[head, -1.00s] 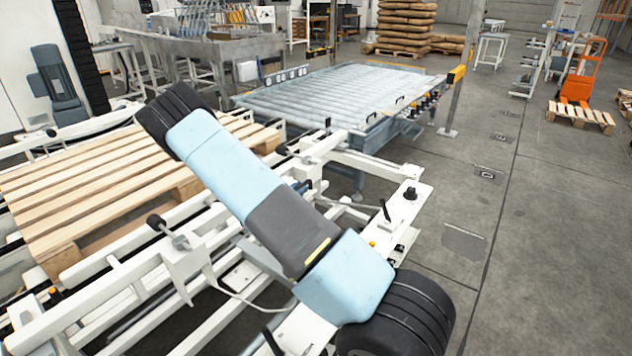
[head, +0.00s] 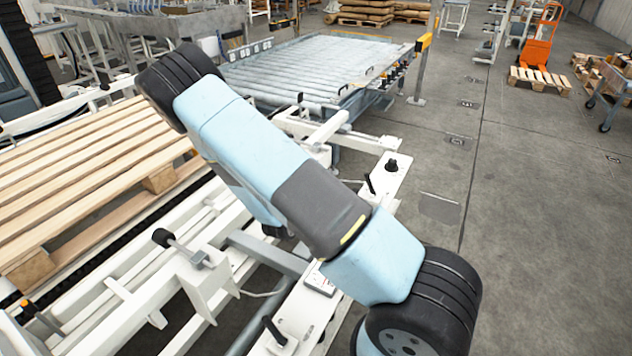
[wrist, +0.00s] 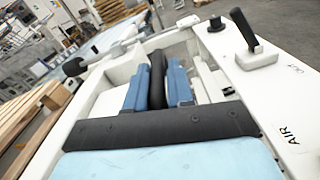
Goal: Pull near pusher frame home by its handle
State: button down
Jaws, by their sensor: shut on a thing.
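In the wrist view, the two blue fingers of my gripper (wrist: 157,88) are shut on a black cylindrical handle (wrist: 157,68), one finger on each side. White frame parts (wrist: 113,76) surround the grip. In the head view, the white pusher frame (head: 208,287) lies between the wooden pallet and the near rail. It carries a rod with a black knob (head: 163,237). My arm crosses the middle of the head view and hides the gripper and the held handle there.
The wooden pallet (head: 75,185) lies at left. A roller conveyor (head: 300,70) stands behind. The near white rail (head: 388,182) carries black levers; one lever (wrist: 243,30) stands beside an "AIR" label. Open concrete floor (head: 530,230) lies to the right.

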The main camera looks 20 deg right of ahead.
jog(key=shift+d+f, duration=0.1)
jog(key=shift+d, duration=0.25)
jog(key=c, duration=1.3)
grip_release()
jog(key=shift+d, duration=0.1)
jog(key=shift+o, duration=1)
jog(key=shift+a, duration=0.2)
jog(key=shift+a, duration=0.1)
jog(key=shift+s+a, duration=0.2)
jog(key=v, duration=1.3)
